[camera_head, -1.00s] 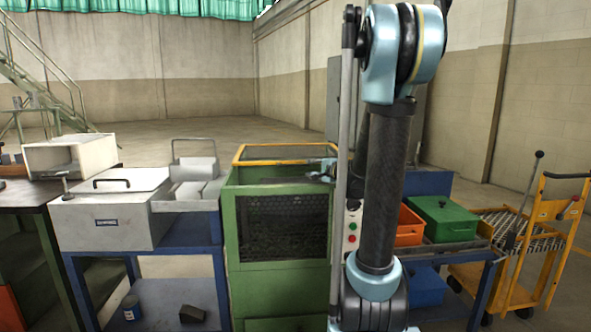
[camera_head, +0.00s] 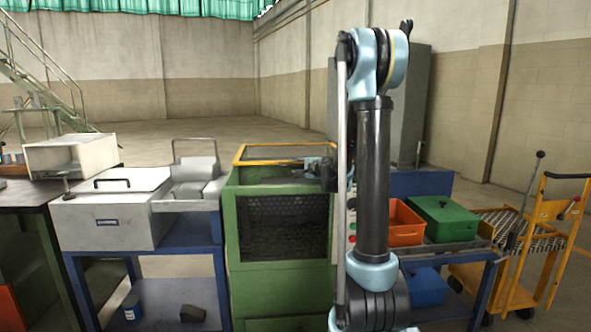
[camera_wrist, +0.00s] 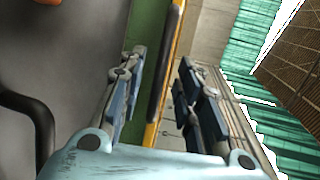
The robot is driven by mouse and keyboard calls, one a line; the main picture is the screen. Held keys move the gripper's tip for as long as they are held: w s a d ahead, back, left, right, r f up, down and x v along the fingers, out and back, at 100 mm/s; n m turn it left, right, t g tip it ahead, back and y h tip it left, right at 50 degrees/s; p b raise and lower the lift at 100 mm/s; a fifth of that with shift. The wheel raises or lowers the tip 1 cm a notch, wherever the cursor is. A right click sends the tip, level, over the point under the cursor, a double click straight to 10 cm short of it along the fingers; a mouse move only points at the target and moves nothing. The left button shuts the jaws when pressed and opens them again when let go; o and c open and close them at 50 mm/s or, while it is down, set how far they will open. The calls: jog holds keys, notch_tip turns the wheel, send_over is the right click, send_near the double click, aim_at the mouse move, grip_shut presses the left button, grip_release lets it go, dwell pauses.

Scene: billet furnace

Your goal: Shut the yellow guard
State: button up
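The yellow guard (camera_head: 286,146) is a thin yellow frame at the top of the green machine (camera_head: 281,278) in the head view. Whether it is fully shut is hard to tell there. My gripper (camera_head: 308,164) reaches over the machine's top from the right, beside the guard's right part. In the wrist view my gripper (camera_wrist: 162,98) is open, its two dark blue fingers apart. A yellow bar of the guard (camera_wrist: 170,80) runs between the fingers, with visible room on both sides. My upper arm hides the machine's right side in the head view.
A grey box (camera_head: 112,214) on a blue table stands left of the machine. An orange bin (camera_head: 404,228) and a green box (camera_head: 446,218) stand to its right. A yellow trolley (camera_head: 545,235) is at far right. The floor behind is clear.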

aim_at(295, 165)
jog(key=shift+x, duration=1.95)
jog(key=c, duration=0.6)
jog(key=shift+s, duration=0.15)
grip_shut()
